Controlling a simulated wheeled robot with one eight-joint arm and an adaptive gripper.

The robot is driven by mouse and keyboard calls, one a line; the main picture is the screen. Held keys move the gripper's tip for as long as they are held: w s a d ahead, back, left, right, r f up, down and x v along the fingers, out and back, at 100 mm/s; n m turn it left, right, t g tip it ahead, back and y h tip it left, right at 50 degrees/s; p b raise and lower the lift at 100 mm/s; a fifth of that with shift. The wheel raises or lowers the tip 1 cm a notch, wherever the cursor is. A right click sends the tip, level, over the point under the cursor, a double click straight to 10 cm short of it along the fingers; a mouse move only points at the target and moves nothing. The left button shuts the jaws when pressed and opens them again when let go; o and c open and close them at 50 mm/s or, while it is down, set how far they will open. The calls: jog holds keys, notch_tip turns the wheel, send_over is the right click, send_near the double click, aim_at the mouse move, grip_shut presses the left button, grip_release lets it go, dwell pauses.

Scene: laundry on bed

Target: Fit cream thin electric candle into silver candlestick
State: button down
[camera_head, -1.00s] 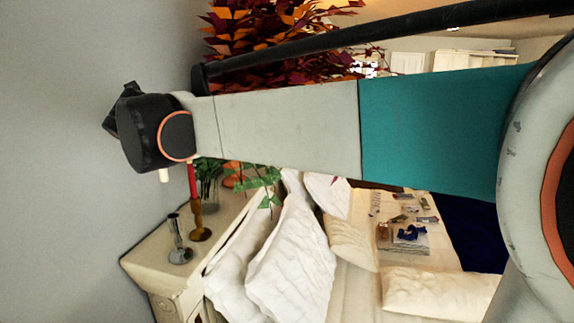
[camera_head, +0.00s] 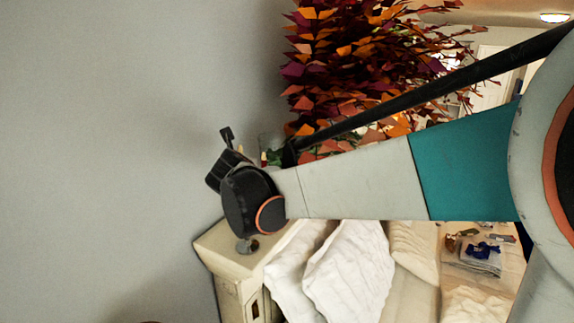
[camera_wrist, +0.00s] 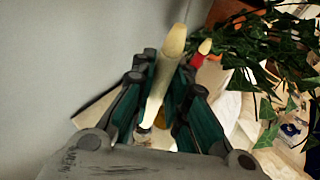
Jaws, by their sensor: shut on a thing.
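The cream thin electric candle (camera_wrist: 162,78) stands lengthwise between the fingers of my gripper (camera_wrist: 168,82) in the wrist view. My gripper is shut on it, with the flame-shaped tip sticking out beyond the fingers. In the head view my wrist hides most of the gripper. The silver candlestick shows there only as its round base (camera_head: 247,246) on the nightstand, just below my wrist; its upper part is hidden. A small shiny piece shows at the candle's lower end in the wrist view, but I cannot tell whether candle and candlestick touch.
A red candle (camera_wrist: 200,55) with a pale tip stands close beside the gripper. A leafy green plant (camera_wrist: 255,60) is at the right. The nightstand (camera_head: 225,257) stands by the grey wall, with white pillows (camera_head: 345,270) to its right.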

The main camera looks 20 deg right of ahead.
notch_tip(320, 180, down, 5)
jog(key=shift+f, duration=0.3)
jog(key=shift+s+r, duration=0.1)
jog(key=c, duration=1.8)
grip_release()
jog(key=shift+o, duration=1.1)
